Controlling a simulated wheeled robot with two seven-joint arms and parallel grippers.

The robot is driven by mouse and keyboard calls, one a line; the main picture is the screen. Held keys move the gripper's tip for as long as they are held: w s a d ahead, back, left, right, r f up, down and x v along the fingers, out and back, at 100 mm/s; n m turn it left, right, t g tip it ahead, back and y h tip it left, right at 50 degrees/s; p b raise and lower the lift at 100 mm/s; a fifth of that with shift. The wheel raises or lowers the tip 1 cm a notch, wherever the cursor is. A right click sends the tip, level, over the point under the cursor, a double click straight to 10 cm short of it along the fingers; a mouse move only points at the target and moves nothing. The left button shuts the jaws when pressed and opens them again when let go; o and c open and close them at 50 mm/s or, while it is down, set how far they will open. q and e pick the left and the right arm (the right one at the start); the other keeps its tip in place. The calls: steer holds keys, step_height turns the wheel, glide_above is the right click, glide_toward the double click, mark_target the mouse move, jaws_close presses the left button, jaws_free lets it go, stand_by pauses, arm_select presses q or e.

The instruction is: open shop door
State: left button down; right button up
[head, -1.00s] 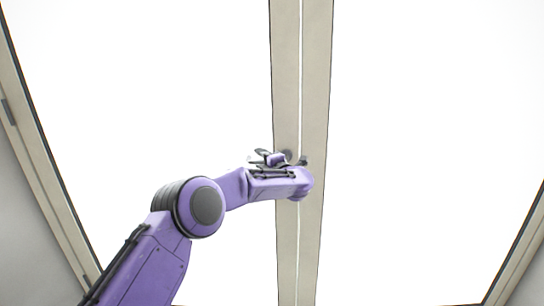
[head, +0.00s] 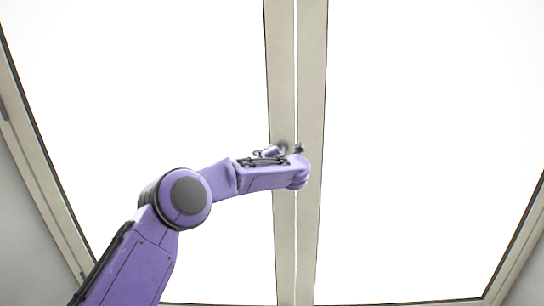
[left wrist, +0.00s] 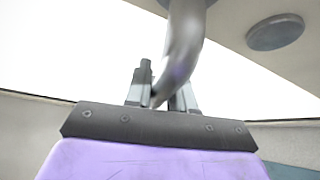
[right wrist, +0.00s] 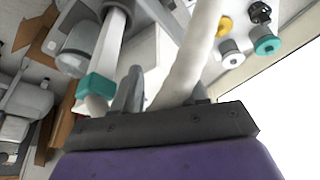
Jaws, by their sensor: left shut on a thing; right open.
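The shop door is a double door with pale frames and bright white panes; its left leaf (head: 150,90) and right leaf (head: 420,150) meet at a narrow, near-vertical seam. My left gripper (head: 279,151) is at the meeting stiles, partly hidden by its own wrist. In the left wrist view a curved grey metal handle (left wrist: 185,45) passes between the fingers of my left gripper (left wrist: 163,95), which is shut on it. My right gripper (right wrist: 165,92) is open in the right wrist view, away from the door handle; it does not show in the head view.
A round grey disc (left wrist: 275,32) sits on the pale door frame. Near my right gripper are a white tube (right wrist: 195,55), a teal-ended cylinder (right wrist: 97,87) and small round fittings (right wrist: 267,45). Door jambs (head: 40,180) stand at both sides.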

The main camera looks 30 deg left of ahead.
arm_select(q)
steer(key=n, duration=0.1)
steer(key=f+n+h+b, duration=0.1)
steer(key=f+h+b, duration=0.1)
steer(key=shift+w+d+f+n, duration=0.1)
steer(key=shift+w+d+n, duration=0.15)
steer(key=shift+d+n, duration=0.15)
steer(key=shift+f, duration=0.15)
stand_by(0.4)
